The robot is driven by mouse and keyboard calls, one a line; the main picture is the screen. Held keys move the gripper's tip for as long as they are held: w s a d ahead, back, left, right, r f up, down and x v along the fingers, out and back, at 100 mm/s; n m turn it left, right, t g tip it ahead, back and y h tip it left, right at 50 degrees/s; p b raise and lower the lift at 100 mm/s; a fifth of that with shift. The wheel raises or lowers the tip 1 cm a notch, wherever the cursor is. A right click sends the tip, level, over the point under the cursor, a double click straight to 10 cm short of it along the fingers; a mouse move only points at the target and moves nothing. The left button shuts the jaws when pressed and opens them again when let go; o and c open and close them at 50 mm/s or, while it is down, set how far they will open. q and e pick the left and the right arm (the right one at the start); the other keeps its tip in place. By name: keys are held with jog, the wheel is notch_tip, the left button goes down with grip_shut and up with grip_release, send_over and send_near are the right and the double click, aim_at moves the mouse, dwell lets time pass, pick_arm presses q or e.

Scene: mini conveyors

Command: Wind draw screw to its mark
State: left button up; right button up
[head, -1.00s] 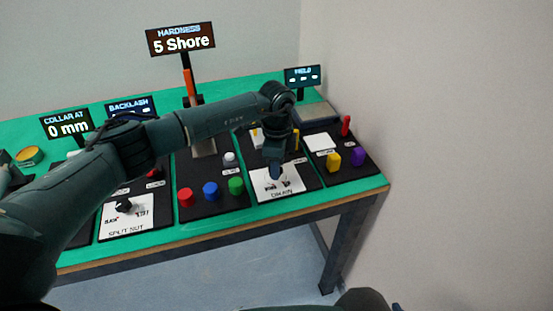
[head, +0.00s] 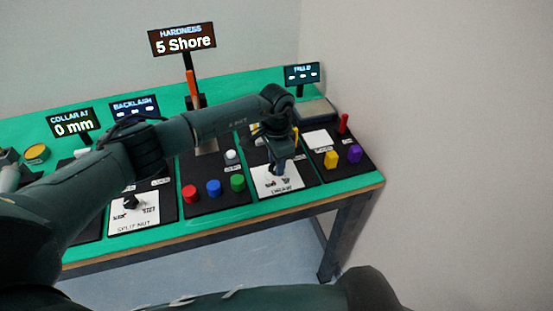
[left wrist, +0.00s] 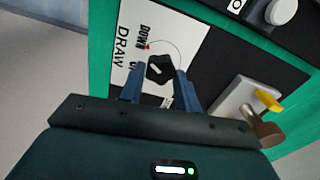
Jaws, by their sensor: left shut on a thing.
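The draw screw's control is a black knob (left wrist: 161,68) with a white pointer line, on a white card (left wrist: 131,30) printed DRAW and DOWN. A thin arc with a small red mark near DOWN lies beside the knob. My left gripper (left wrist: 160,82) points down at the card, its two blue fingers on either side of the knob, shut on it. In the head view my left gripper (head: 281,168) stands over the DRAW card (head: 264,186) and hides the knob. My right gripper is out of view.
Red (head: 190,194), blue (head: 213,188) and green (head: 237,183) buttons stand left of the card. The hardness display (head: 182,39) reads 5 Shore; the collar display (head: 72,123) reads 0 mm.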

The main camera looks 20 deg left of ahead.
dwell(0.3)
pick_arm(q)
jog(key=o, duration=1)
jog(key=shift+c, duration=0.2)
notch_tip(320, 180, up, 13)
jog(key=b, duration=0.1)
jog(key=shift+r+b, duration=0.15)
jog(key=shift+b, duration=0.15)
